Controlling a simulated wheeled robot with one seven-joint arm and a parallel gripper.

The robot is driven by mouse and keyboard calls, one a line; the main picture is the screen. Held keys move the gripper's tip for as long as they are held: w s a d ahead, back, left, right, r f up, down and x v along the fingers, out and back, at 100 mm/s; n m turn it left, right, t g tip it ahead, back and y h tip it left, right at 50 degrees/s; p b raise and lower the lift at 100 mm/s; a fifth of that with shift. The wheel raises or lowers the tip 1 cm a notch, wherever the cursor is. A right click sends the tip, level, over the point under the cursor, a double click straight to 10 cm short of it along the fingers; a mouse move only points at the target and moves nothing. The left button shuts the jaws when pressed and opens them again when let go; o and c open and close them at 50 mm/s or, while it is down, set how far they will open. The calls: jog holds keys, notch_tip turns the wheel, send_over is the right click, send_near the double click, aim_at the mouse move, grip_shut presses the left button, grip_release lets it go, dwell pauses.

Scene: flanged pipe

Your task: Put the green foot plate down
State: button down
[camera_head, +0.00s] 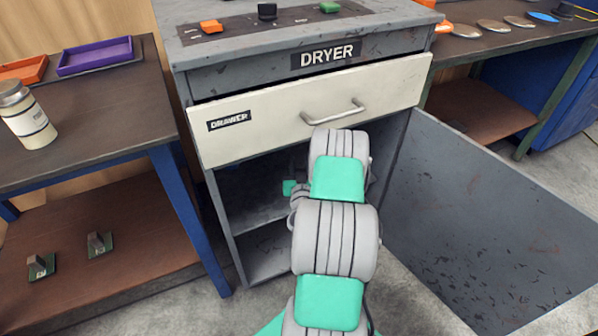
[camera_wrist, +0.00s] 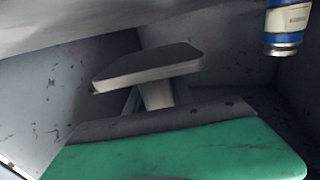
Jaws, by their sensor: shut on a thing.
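In the head view my arm reaches into the open cabinet under the dryer's drawer and hides the gripper and most of the plate.
The cabinet (camera_head: 250,190) has grey walls and an inner shelf; its door (camera_head: 480,220) hangs open at right. The closed drawer (camera_head: 280,120) is above. A blue and white can (camera_wrist: 284,25) is at upper right inside. Two small green-based pieces (camera_head: 98,243) sit on the left bench's lower shelf.

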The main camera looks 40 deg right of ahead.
notch_tip(320, 180, down, 4)
jog(key=shift+f+b, duration=0.1)
jog(key=shift+b, duration=1.05)
jog(key=shift+w+d, duration=0.15)
jog(key=shift+w, duration=0.05)
jog(key=shift+f, duration=0.1)
jog(key=shift+f, duration=0.15)
jog(key=c, duration=1.1)
grip_release()
